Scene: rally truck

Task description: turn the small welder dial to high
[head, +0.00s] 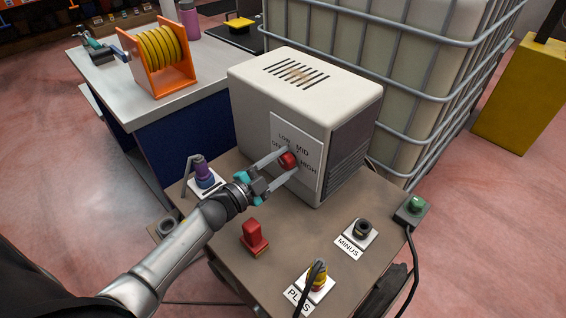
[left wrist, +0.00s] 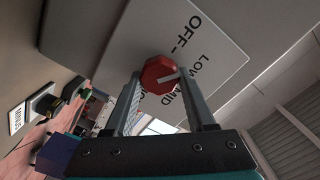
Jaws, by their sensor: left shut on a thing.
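The red dial (head: 288,160) is on the white label plate (head: 312,178) on the front of the small cream welder (head: 305,85). The plate reads OFF, LOW, MID and HIGH. My left gripper (head: 286,163) is shut on the dial, one finger on each side. In the left wrist view, the dial (left wrist: 159,74) sits between the fingertips (left wrist: 160,80). The HIGH label is hidden there by the gripper. My right gripper is not in view.
The welder stands on a brown cart top (head: 210,225). In front are a red switch (head: 254,238), the MINUS socket (head: 361,230), the PLUS plug with cable (head: 318,277) and a green button box (head: 412,208). A purple-topped lever (head: 203,171) stands left, near my arm. A caged tank (head: 410,75) is behind.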

